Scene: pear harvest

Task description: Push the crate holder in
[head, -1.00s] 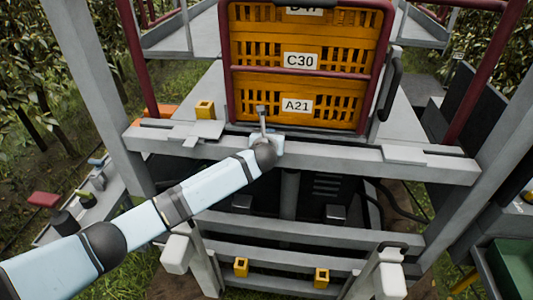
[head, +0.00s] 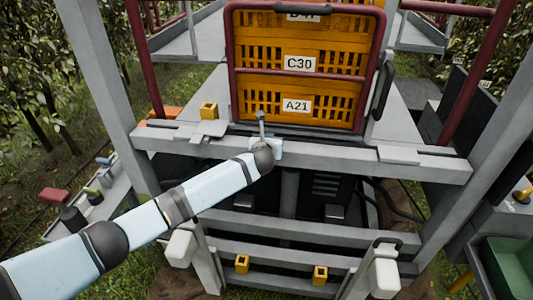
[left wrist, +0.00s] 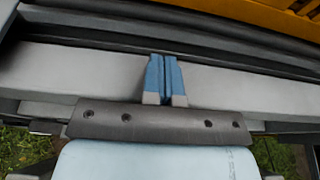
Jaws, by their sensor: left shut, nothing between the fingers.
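The crate holder is a dark red frame (head: 233,100) around a stack of orange crates (head: 270,62) with labels such as C30 and A21. It stands upright on the grey platform. My left gripper (head: 272,144) is at the platform's front beam, just below the holder's lower edge, left of its middle. In the left wrist view its blue fingers (left wrist: 165,75) are shut together with nothing between them, over the grey beam (left wrist: 240,88). Whether they touch the holder I cannot tell. My right gripper is not in view.
A black handle (head: 382,88) is on the holder's right side. A small yellow block (head: 209,110) sits on the platform to the left. Slanted grey posts (head: 98,90) flank the platform. A green bin (head: 508,268) is at the lower right.

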